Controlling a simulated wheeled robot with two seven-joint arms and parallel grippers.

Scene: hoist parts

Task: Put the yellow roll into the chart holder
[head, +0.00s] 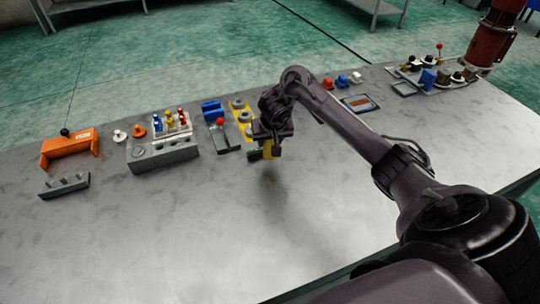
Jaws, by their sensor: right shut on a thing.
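My right gripper (266,154) hangs over the middle of the table, fingers pointing down. It is shut on a small yellow piece, probably the yellow roll (268,153), mostly hidden between the dark fingers. A shadow lies on the table below it, so it appears held above the surface. I cannot tell for sure which item is the chart holder. A grey block (165,155) with a round opening stands at the left. My left gripper is not in view.
Behind the gripper lies a yellow plate (239,108) with grey rings. Left of it are a blue block (212,110), a rack of coloured pegs (172,122) and an orange bracket (69,146). A red post (490,42) stands far right. The table's front is clear.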

